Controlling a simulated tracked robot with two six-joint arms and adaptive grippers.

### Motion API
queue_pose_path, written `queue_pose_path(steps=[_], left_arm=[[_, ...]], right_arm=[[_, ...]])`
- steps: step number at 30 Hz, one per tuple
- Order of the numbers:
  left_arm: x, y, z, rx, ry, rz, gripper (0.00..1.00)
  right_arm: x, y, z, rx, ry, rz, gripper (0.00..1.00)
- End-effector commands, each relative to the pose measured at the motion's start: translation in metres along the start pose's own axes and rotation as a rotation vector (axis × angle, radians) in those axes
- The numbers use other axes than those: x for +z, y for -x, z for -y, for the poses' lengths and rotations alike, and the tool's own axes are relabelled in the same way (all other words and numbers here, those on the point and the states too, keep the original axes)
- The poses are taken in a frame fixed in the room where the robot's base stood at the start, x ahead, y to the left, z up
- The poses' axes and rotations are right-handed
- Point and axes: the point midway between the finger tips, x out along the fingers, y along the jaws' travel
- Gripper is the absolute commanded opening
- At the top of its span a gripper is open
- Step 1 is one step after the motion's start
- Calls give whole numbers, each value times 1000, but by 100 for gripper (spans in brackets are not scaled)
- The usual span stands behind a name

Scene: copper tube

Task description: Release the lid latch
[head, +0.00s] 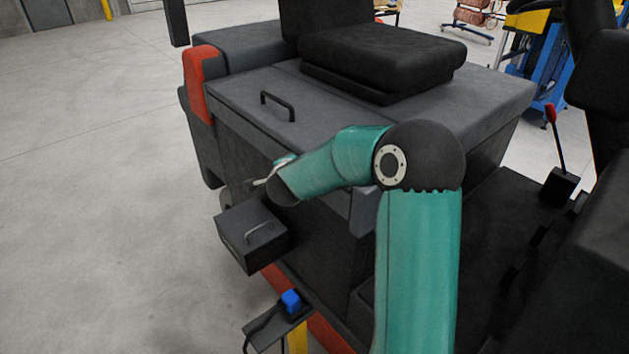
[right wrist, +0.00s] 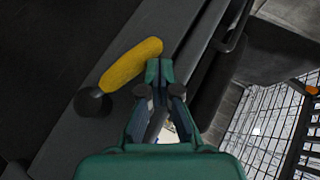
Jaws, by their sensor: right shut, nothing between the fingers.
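The grey lid (head: 240,88) with a black bar handle (head: 277,105) lies flat and closed on top of the machine, in front of the black seat. In the right wrist view, a yellow latch lever (right wrist: 131,63) with a black round pivot (right wrist: 92,101) sits on a dark panel, slanting up to the right. My right gripper (right wrist: 160,70) is shut and empty. Its fingertips are just below the lever's upper right end; I cannot tell whether they touch. In the head view my green right arm hides the latch. My left gripper is not in view.
A black box (head: 253,238) with a handle sticks out low on the machine's side. A blue item (head: 290,300) sits on a small dark shelf below. A red-knobbed lever (head: 556,140) stands at the right. The floor at the left is clear.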

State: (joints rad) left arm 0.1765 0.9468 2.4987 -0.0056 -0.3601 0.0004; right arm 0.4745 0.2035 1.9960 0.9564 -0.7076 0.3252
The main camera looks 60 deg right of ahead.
Motion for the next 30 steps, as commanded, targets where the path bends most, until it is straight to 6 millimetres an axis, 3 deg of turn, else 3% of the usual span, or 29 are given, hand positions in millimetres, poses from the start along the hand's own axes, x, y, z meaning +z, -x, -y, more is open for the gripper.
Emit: queue_pose_path(steps=[12,30], left_arm=[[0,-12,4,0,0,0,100],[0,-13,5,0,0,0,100]], right_arm=[[10,-17,-7,0,0,0,0],[12,-19,-8,0,0,-1,0]])
